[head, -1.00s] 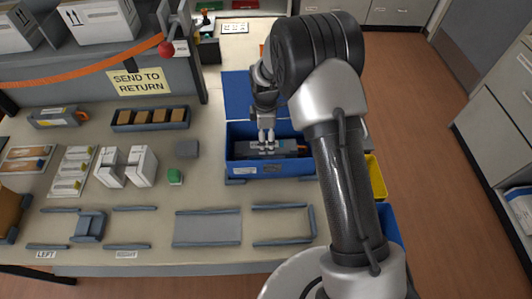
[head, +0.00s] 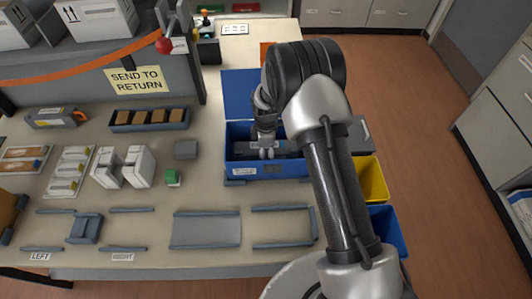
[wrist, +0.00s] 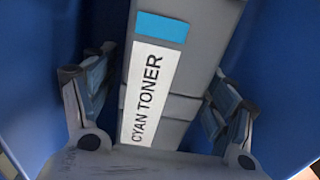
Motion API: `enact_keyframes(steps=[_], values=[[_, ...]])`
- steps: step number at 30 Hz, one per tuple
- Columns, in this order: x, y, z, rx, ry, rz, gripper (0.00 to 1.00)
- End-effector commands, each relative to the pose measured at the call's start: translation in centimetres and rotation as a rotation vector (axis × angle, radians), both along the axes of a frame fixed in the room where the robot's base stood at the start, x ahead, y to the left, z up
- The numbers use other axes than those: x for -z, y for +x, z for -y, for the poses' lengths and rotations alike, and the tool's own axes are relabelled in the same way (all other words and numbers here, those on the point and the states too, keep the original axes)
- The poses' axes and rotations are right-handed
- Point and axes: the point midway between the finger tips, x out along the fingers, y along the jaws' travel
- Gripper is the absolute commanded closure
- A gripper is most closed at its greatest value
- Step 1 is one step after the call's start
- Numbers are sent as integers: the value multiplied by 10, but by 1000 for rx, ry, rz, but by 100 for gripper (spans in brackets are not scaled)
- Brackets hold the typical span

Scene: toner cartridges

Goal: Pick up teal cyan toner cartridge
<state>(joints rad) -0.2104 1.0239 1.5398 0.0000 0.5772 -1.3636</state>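The cyan toner cartridge (head: 287,147) is a grey block lying inside the blue bin (head: 270,172). In the wrist view the cartridge (wrist: 180,75) fills the middle, with a cyan patch and a white "CYAN TONER" label facing me. My gripper (head: 267,154) points down into the bin, over the cartridge. In the wrist view the fingers of my gripper (wrist: 158,100) are open, one on each side of the cartridge. A narrow gap shows on the left; I cannot tell whether the right finger touches. The fingertips' depth is hard to judge.
The bin walls stand close around my gripper. A blue panel (head: 240,95) lies behind the bin. A yellow bin (head: 371,180) is at the right.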

Motion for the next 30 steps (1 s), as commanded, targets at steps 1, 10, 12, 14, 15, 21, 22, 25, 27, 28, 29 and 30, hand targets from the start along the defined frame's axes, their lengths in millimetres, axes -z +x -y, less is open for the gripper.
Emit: enact_keyframes(steps=[1, 10, 12, 14, 15, 21, 22, 25, 27, 28, 29, 30], values=[[0, 0, 0, 0, 0, 0, 25], [0, 0, 0, 0, 0, -1, 45], [0, 0, 0, 0, 0, -1, 50], [0, 0, 0, 0, 0, -1, 54], [0, 0, 0, 0, 0, -1, 56], [0, 0, 0, 0, 0, -1, 70], [0, 0, 0, 0, 0, -1, 72], [0, 0, 0, 0, 0, -1, 78], [0, 0, 0, 0, 0, -1, 83], [0, 0, 0, 0, 0, -1, 85], [0, 0, 0, 0, 0, -1, 87], [0, 0, 0, 0, 0, -1, 90]])
